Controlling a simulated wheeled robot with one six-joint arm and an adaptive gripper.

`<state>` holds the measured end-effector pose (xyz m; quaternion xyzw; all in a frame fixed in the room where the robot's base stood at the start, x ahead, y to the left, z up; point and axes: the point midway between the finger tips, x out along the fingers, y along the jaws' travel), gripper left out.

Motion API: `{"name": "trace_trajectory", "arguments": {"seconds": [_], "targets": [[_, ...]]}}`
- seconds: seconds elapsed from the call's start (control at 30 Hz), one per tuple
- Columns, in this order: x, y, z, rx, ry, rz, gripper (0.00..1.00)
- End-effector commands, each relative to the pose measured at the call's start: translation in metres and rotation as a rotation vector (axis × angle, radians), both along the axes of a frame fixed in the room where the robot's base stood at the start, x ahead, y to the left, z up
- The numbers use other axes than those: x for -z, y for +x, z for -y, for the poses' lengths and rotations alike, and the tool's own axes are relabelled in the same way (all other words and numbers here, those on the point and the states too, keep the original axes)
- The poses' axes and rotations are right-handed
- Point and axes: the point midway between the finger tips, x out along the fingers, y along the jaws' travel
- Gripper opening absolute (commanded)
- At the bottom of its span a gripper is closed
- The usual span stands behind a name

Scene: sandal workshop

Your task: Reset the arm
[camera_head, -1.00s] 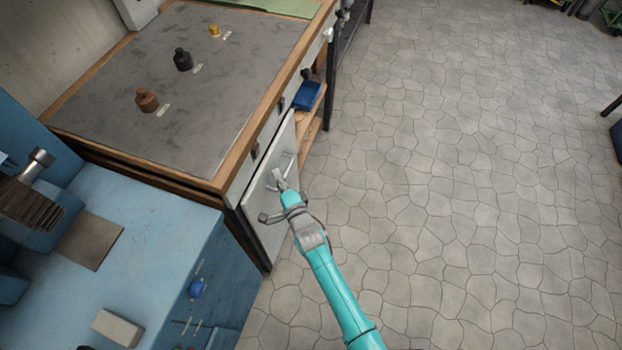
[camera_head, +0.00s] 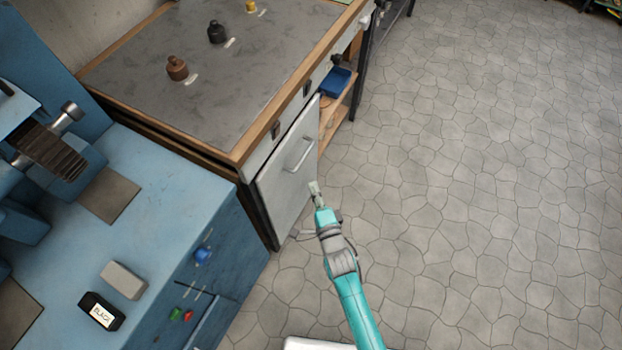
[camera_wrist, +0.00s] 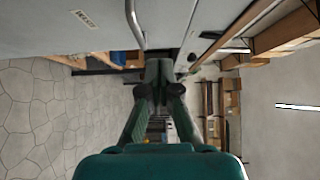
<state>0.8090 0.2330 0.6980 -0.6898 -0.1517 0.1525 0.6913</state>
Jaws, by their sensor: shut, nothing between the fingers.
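My gripper (camera_head: 315,188) is at the end of my teal arm, in front of the grey cabinet door (camera_head: 284,190) under the workbench. It is shut and empty. The door's curved handle (camera_head: 300,154) is up and left of the fingertips in the head view, apart from them. In the wrist view my shut fingers (camera_wrist: 158,68) are in the middle, and the handle (camera_wrist: 135,24) is above and left of them. A label (camera_wrist: 84,18) shows on the pale panel there.
A blue bin (camera_head: 336,82) sits on a shelf beyond the door. The stone floor (camera_head: 470,180) at right is clear.

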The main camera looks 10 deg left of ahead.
Motion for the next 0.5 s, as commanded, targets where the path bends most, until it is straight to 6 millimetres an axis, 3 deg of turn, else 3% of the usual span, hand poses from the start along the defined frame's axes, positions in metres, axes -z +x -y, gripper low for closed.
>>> {"name": "trace_trajectory", "arguments": {"seconds": [0.37, 0.5], "targets": [[0.0, -0.006, 0.003, 0.001, -0.002, 0.0, 0.0], [0.004, -0.021, 0.019, 0.016, -0.051, 0.011, 0.0]]}}
